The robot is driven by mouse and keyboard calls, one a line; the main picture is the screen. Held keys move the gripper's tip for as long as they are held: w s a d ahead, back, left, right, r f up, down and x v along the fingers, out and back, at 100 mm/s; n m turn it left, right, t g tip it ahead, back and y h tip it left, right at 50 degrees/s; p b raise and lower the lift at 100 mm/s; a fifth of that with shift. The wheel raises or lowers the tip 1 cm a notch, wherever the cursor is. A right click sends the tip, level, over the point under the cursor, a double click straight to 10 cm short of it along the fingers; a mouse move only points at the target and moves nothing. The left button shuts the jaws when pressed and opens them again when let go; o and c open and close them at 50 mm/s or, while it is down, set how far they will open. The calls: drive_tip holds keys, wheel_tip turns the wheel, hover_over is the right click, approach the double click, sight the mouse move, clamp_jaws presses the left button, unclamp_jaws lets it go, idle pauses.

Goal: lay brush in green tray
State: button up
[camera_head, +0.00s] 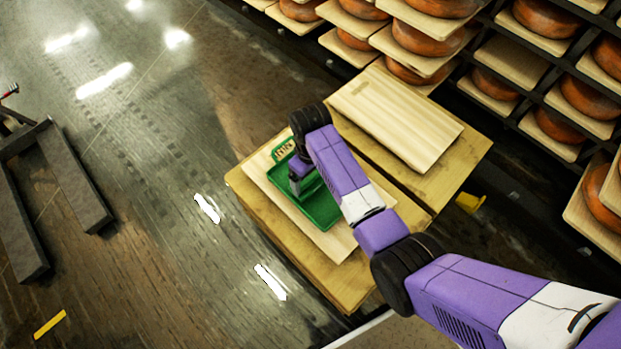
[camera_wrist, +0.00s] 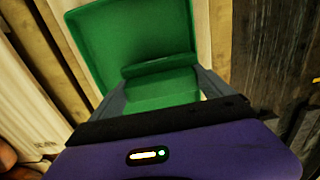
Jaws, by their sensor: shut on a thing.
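The green tray (camera_head: 322,209) lies on a pale board on the near wooden table. It also fills the upper middle of the wrist view (camera_wrist: 130,35). My gripper (camera_head: 297,186) points down over the tray's left part, and the arm hides some of the tray. In the wrist view, my gripper (camera_wrist: 162,85) is shut on a green block-like thing, which appears to be the brush (camera_wrist: 160,88). A green piece with tan patches (camera_head: 285,150) shows at the tray's far end.
The pale board (camera_head: 345,243) lies under the tray. A second table behind carries a bare plank (camera_head: 395,118). Racks of cheese wheels (camera_head: 545,18) stand at the upper right. A dark forked frame (camera_head: 75,175) stands at the left. The floor between is open.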

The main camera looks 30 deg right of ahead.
drive_tip(key=shift+f, duration=0.7)
drive_tip(key=shift+f, duration=0.15)
drive_tip(key=o, duration=1)
drive_tip(key=shift+o, duration=0.2)
wheel_tip(320, 180, up, 12)
drive_tip(key=p, duration=0.2)
